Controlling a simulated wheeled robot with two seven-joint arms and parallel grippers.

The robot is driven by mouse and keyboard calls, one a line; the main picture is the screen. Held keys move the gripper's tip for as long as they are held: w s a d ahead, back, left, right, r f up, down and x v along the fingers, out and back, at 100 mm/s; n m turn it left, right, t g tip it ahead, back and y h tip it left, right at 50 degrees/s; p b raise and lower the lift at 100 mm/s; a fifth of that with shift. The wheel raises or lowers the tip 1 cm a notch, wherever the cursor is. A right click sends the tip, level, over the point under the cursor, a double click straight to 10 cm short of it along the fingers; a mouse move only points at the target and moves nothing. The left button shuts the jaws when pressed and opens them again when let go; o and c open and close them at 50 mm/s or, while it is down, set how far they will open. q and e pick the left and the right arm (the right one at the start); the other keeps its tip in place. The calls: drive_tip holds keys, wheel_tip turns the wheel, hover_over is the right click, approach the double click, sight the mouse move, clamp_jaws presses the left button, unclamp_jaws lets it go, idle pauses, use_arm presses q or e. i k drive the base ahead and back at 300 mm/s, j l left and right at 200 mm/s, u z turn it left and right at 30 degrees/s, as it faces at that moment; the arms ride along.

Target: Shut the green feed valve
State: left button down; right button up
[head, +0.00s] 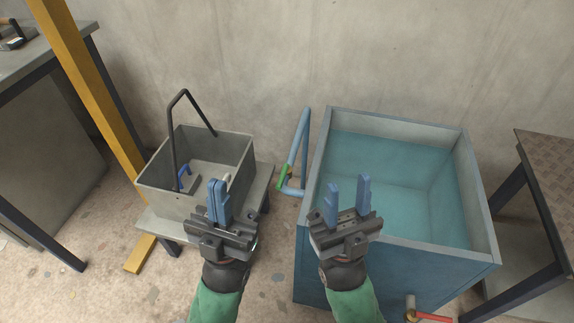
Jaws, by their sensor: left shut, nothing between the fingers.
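The green feed valve (284,176) is a small green handle on the blue pipe (299,145) at the left side of the water tank (316,155). The handle lies roughly along the steep pipe. My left gripper (218,200) is shut and empty, in front of the grey bin, to the left of and nearer than the valve. My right gripper (347,202) is open and empty, its blue fingers apart in front of the tank's water. Neither gripper touches the valve.
A grey bin (151,200) with a black handle stands on a low stand (262,187). A yellow post (88,90) rises at left. A red lever (433,317) sits low at the tank's front. Tables stand at both sides.

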sight(286, 170)
drive_tip(key=k+l+u, duration=0.1)
drive_tip(key=k, duration=0.75)
